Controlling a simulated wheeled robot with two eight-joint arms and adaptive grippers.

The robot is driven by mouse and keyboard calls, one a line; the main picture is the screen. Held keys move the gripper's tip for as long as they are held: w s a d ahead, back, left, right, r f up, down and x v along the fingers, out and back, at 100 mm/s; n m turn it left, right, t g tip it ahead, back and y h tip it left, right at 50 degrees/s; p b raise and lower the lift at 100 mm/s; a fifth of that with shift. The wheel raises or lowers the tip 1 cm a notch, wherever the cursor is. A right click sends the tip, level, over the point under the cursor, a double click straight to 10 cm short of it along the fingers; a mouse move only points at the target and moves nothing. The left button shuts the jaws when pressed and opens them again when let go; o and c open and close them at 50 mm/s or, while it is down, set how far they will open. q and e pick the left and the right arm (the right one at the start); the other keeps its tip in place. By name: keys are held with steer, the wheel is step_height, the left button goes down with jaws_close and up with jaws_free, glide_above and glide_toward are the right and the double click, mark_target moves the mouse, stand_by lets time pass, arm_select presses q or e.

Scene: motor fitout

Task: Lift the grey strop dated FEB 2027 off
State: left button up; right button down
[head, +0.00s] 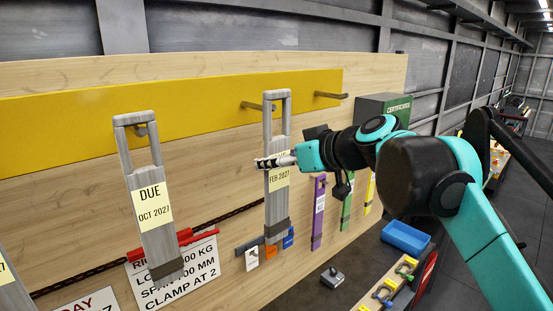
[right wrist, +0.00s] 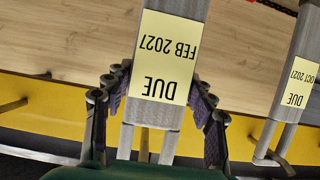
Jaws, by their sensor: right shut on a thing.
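The grey strop dated FEB 2027 (head: 277,204) is upright against the board, with a yellow label and a long open loop at its top. A peg (head: 257,106) shows at the loop; I cannot tell whether the loop bears on it. My right gripper (head: 276,162) reaches in from the right across the label. In the right wrist view, upside down, its fingers (right wrist: 158,85) are shut on both sides of the strop (right wrist: 150,110) at the label (right wrist: 166,58). My left gripper is not in view.
A grey strop dated OCT 2027 (head: 162,245) hangs to the left. An empty peg (head: 331,95) is to the right on the yellow rail (head: 195,98). Purple (head: 318,215) and green (head: 346,205) strops hang beyond my gripper. A green certificates box (head: 384,106) is further right.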

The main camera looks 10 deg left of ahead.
steer(key=s+d, duration=0.5)
steer(key=d, duration=0.1)
steer(key=shift+d, duration=0.2)
stand_by(1.1)
